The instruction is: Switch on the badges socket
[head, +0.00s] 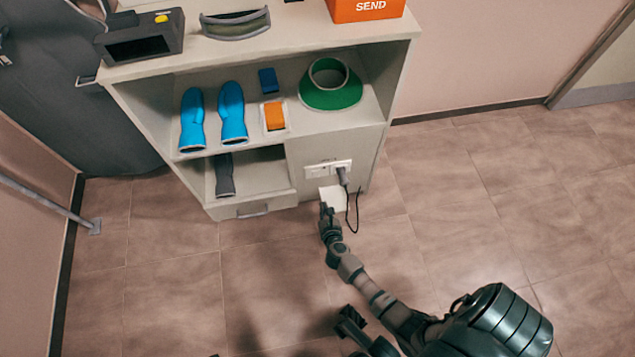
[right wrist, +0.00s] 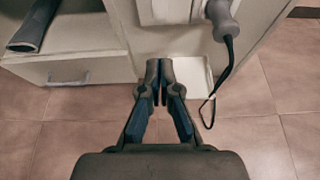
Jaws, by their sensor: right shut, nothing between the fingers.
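A white socket strip (head: 322,169) is on the lower right front panel of the cabinet, with a grey plug (head: 343,176) in its right end. Any label or switch on it is too small to read. In the right wrist view the lower part of the socket (right wrist: 172,12) shows at the top edge, with the plug (right wrist: 222,18) to its right. My right gripper (head: 325,209) is below the socket, apart from it. In the wrist view its fingertips (right wrist: 159,68) are together and empty, just under the socket.
A black cable (head: 353,212) hangs from the plug, right of my gripper. A white square piece (head: 334,197) is below the socket. The tiled floor at right is clear.

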